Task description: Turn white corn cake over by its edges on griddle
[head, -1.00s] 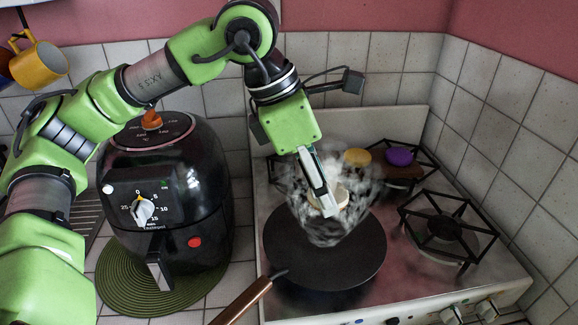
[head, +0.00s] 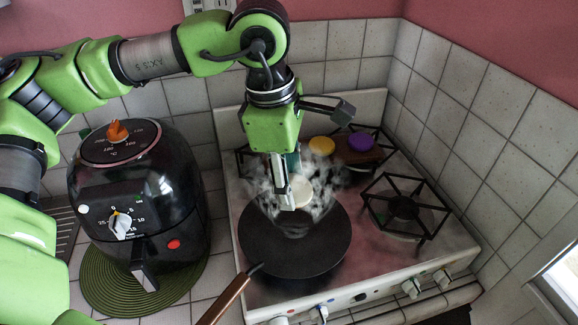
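The griddle (head: 295,248) is a round dark pan with a copper-coloured handle on the stove. The white corn cake (head: 301,190) shows as a pale disc against the griddle's far rim, apparently raised above it. My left gripper (head: 287,203) comes down from above, its fingers seen nearly edge-on. They overlap the cake's left side and appear shut on its edge. Steam (head: 268,200) around the cake and the fingers blurs the contact. The cake's far side is hidden. My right gripper is not in view.
A yellow round piece (head: 321,146) and a purple one (head: 361,142) sit at the stove's back. An empty burner grate (head: 404,208) is right of the griddle. A black air fryer (head: 135,200) on a green mat (head: 100,292) stands left. Tiled walls close the back and right.

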